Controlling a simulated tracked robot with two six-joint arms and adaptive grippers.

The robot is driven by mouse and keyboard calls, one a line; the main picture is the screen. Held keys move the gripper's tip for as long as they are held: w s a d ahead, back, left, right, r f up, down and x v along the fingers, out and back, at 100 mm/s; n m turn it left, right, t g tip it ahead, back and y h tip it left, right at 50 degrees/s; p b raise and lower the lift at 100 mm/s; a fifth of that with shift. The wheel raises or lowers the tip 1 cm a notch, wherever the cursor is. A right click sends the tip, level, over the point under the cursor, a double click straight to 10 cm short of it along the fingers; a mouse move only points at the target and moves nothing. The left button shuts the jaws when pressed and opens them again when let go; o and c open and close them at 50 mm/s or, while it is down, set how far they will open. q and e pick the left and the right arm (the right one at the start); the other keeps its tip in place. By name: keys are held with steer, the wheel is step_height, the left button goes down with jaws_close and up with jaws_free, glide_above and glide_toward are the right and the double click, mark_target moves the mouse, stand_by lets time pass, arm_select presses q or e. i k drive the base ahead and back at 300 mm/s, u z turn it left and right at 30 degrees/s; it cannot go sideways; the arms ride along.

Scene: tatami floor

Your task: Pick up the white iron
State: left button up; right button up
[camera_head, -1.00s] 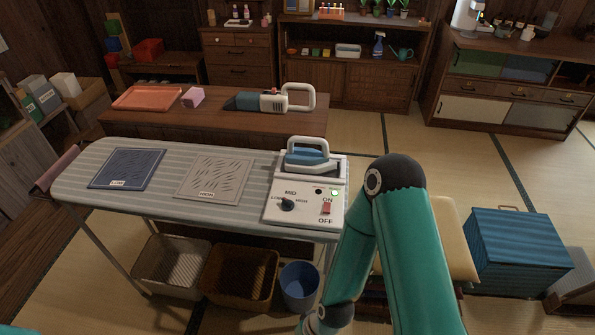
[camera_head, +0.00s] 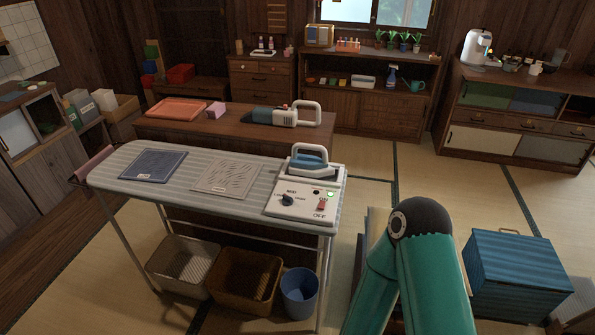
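The box has a MID dial, a green light and a red ON/OFF switch. My teal arm rises at the lower right, in front of the board and apart from the iron. Neither of my grippers is in view.
A dark blue mat (camera_head: 153,165) and a light patterned mat (camera_head: 228,178) lie on the board. Baskets (camera_head: 245,280) and a blue bin (camera_head: 299,292) stand below. A low table (camera_head: 230,135) behind holds a handheld appliance (camera_head: 285,115). A blue chest (camera_head: 515,275) stands right.

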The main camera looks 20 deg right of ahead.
mark_target(304, 165)
steer(key=z, duration=0.15)
steer(key=i, duration=0.9)
steer(key=u, duration=0.05)
